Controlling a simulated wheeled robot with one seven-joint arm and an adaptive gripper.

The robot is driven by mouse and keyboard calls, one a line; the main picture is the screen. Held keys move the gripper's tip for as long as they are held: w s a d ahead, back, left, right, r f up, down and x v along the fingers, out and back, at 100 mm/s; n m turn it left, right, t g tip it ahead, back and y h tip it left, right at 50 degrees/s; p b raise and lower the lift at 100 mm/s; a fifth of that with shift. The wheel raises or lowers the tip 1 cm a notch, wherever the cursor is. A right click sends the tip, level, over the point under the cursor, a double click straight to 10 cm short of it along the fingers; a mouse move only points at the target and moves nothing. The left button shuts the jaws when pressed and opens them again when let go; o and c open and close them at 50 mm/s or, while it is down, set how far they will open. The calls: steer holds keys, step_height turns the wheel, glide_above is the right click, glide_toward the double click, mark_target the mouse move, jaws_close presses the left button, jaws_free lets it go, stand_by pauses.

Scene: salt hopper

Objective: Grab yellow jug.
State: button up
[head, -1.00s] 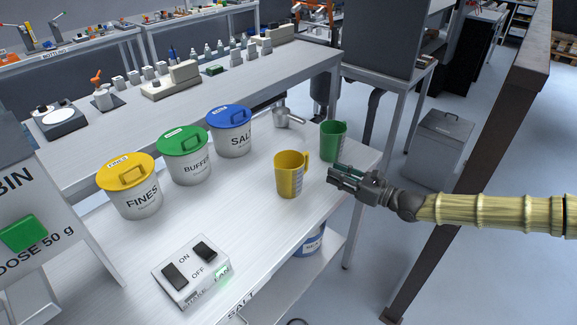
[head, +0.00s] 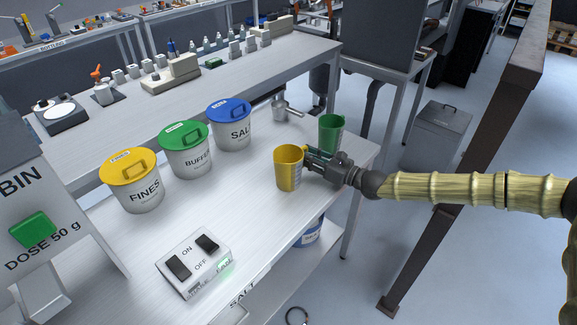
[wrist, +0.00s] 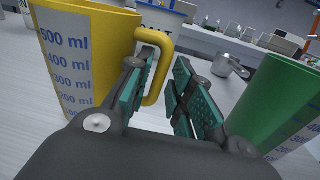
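The yellow jug (head: 287,168) stands upright on the white bench, and its scale marks and handle show in the wrist view (wrist: 85,55). My gripper (head: 312,162) is at the jug's right side, level with its body. In the wrist view my gripper (wrist: 166,82) is open, with teal pads apart. The jug's handle (wrist: 161,62) shows just past the left finger, at the opening between the pads. The left finger hides part of the handle, and I cannot tell whether it touches.
A green jug (head: 332,133) stands close behind my gripper, on the right in the wrist view (wrist: 285,110). Lidded FINES (head: 135,185), BUFFER (head: 187,153) and SALT (head: 232,128) tubs stand left. A switch box (head: 194,262) sits in front.

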steer(key=shift+w+a, duration=0.3)
steer(key=shift+a, duration=0.2)
jaws_close()
